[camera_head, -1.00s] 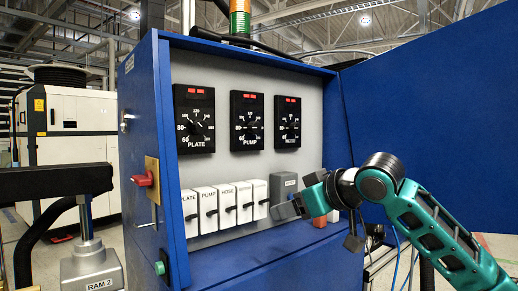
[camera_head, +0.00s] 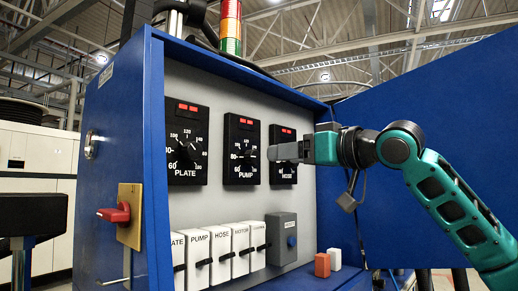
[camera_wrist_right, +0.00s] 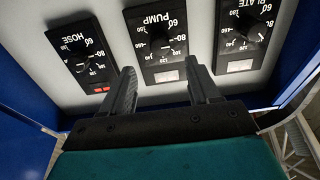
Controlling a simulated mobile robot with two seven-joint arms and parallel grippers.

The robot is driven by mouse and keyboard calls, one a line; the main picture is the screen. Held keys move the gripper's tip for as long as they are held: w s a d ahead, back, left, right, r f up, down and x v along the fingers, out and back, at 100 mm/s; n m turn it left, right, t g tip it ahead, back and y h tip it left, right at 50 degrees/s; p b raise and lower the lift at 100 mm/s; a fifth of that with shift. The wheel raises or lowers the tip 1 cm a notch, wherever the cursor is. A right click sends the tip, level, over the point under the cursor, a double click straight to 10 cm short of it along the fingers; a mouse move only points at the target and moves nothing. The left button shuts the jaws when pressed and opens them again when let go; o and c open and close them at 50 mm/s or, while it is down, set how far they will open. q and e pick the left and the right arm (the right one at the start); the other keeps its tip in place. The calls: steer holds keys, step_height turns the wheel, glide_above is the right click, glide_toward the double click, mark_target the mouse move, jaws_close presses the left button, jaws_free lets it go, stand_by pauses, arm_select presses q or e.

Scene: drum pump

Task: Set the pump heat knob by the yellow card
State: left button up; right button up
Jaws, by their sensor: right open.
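The PUMP dial (camera_head: 242,150) is the middle of three black dials on the grey panel, with a black knob and numbers around it. In the right wrist view the PUMP dial (camera_wrist_right: 158,45) appears upside down, between the fingertips but beyond them. My right gripper (camera_head: 276,152) is open and empty in front of the panel, between the PUMP and HOSE dials in the head view. Its two fingers (camera_wrist_right: 160,72) point at the panel and look apart from the knob. I see no yellow card. My left gripper is not in view.
The PLATE dial (camera_head: 187,145) is left and the HOSE dial (camera_head: 284,172) right, partly hidden by my gripper. White switches (camera_head: 222,252) and a grey box (camera_head: 281,240) sit below. A red handle (camera_head: 115,213) is on the cabinet side. A blue door (camera_head: 430,95) stands open at right.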

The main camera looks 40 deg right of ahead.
mark_target(256, 158)
steer(key=w+p, duration=0.1)
steer(key=w, duration=0.1)
steer(key=w+p, duration=0.1)
steer(key=w, duration=0.1)
steer(key=w+p, duration=0.2)
steer(key=shift+w+a+r, duration=0.15)
steer(key=shift+w+a, duration=0.15)
steer(key=shift+w, duration=0.05)
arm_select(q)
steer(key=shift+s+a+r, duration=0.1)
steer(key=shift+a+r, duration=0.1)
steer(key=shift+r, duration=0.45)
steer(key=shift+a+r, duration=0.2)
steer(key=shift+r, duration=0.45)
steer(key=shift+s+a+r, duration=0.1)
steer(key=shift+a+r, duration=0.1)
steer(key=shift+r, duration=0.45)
arm_select(e)
steer(key=shift+w+f, duration=0.2)
steer(key=shift+w, duration=0.45)
steer(key=shift+c, duration=0.2)
steer(key=c, duration=1)
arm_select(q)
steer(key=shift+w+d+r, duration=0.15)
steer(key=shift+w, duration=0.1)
